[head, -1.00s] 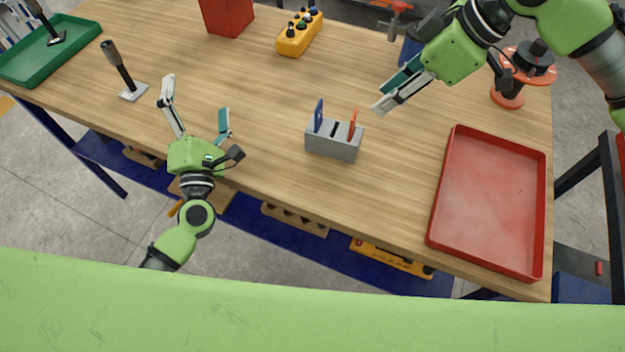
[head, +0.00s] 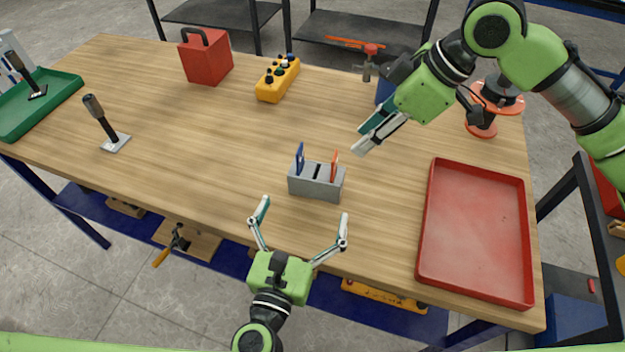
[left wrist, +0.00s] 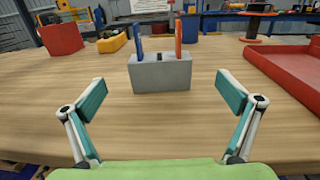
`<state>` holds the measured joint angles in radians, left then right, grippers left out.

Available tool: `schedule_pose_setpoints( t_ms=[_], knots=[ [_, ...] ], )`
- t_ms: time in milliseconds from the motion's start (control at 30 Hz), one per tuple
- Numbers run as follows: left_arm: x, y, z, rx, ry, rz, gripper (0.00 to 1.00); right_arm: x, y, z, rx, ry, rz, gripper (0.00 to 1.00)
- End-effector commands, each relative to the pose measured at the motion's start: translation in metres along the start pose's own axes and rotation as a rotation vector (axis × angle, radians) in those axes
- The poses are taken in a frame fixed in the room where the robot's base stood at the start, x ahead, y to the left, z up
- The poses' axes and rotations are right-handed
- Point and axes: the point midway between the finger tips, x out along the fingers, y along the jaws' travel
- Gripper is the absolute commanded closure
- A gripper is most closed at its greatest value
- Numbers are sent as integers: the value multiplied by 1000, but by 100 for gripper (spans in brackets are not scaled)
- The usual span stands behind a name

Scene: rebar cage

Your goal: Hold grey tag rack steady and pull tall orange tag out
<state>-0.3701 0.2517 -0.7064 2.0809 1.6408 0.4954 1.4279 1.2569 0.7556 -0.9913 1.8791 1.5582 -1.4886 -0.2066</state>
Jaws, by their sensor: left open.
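The grey tag rack (head: 316,190) stands upright on the table near its front edge. It holds a blue tag (head: 300,160) at its left end and a tall orange tag (head: 334,166) at its right end, with a dark slot or low piece between. In the left wrist view the rack (left wrist: 160,76), blue tag (left wrist: 139,40) and orange tag (left wrist: 178,36) are straight ahead. My left gripper (head: 304,210) is open and empty, facing the rack from the front, not touching it. My right gripper (head: 366,142) is behind and right of the orange tag, apart from it; its finger gap is unclear.
A red tray (head: 475,235) lies right of the rack. A yellow button box (head: 278,80) and red box (head: 207,60) stand at the back. A black-handled tool (head: 106,125) and green tray (head: 50,105) are at the left. Table around the rack is clear.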

Motion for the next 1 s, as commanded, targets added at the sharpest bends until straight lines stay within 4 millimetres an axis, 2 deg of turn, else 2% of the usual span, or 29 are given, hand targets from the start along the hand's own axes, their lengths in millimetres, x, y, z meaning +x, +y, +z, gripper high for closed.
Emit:
schedule_pose_setpoints(
  t_ms=[33,200,500,700,967,1000],
  knots=[
    [12,1,1,0,-4,2,0,0,0,0,0,0,0,72],
    [45,1,1,3,-4,2,0,0,0,0,0,0,0,72],
    [90,1,0,3,-2,1,0,0,0,0,0,0,0,72],
    [102,1,0,3,1,1,0,0,0,0,0,0,0,72],
    [103,1,0,3,1,1,0,0,0,0,0,0,0,72],
    [103,1,0,3,1,1,3,0,0,0,0,0,0,72]
  ],
)
